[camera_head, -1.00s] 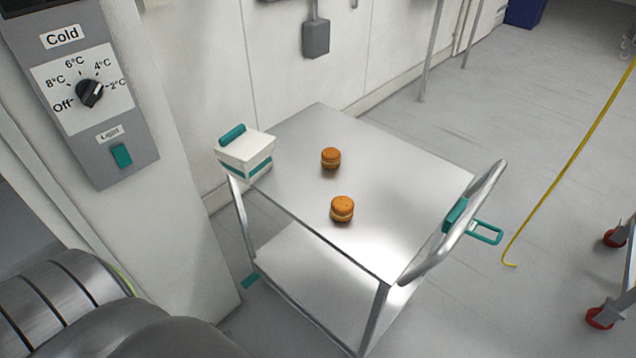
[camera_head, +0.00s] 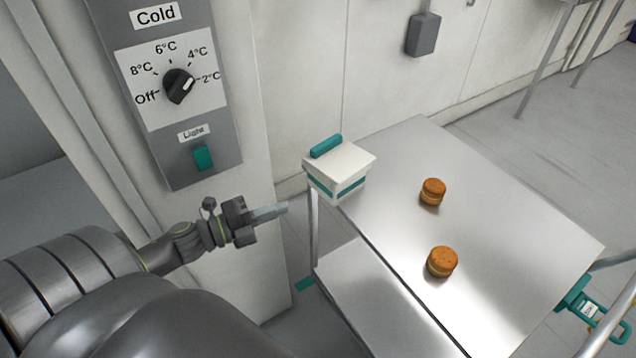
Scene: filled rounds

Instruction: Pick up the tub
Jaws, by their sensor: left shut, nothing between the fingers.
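The tub (camera_head: 338,179) is a white box with a teal band and a teal handle (camera_head: 326,146) on its lid. It sits upright at the left corner of the metal cart's top (camera_head: 480,190). My left gripper (camera_head: 284,208) is shut and empty. It points right toward the tub and shows to the left of it and a little lower in the picture, apart from it. My right gripper is not in the picture.
Two orange-brown filled rounds stand on the cart, one farther back (camera_head: 432,192) and one nearer (camera_head: 442,262). A control panel (camera_head: 170,100) on a white post is left of the cart. The cart's lower shelf (camera_head: 375,300) looks bare.

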